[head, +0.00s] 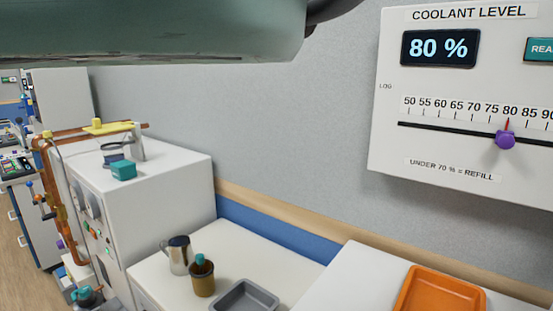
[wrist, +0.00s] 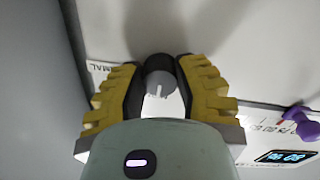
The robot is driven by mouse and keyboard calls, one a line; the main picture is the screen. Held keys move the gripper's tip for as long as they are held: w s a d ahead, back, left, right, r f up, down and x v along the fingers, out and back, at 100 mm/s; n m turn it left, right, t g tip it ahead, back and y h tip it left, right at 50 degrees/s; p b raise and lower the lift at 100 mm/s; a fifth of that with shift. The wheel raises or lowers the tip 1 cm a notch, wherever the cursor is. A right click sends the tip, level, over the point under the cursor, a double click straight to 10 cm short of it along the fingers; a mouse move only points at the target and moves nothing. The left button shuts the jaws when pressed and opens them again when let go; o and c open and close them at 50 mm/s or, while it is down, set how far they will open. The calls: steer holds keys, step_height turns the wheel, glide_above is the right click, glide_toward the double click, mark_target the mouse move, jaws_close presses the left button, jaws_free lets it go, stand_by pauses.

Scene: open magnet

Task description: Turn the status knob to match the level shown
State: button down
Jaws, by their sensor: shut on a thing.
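The status knob (wrist: 160,78) is a dark round knob with a grey face and a short white line, seen in the wrist view. My gripper (wrist: 159,84) has yellow ribbed fingers with black pads, shut on this knob from both sides. A label (wrist: 98,68) left of the fingers ends in "MAL"; its start is cut off or unclear. In the head view the COOLANT LEVEL panel (head: 400,130) has a display (head: 439,48) reading 80 %. A red pointer with a purple slider knob (head: 505,140) stands at 80 on its scale. The knob and gripper do not show there.
The purple slider knob (wrist: 302,124) and the display (wrist: 287,157) lie right of my gripper in the wrist view.

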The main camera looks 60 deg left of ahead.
steer(key=shift+f+m, duration=0.15)
steer(key=shift+m, duration=1.25)
steer(key=m+p, duration=0.2)
steer(key=m, duration=0.6)
steer(key=shift+a+m+g, duration=0.15)
steer(key=shift+m+g, duration=0.15)
steer(key=shift+m, duration=0.1)
steer(key=shift+m+p, duration=0.75)
steer(key=shift+m, duration=0.75)
steer(key=c, duration=0.6)
jaws_free()
steer(key=shift+r, duration=0.2)
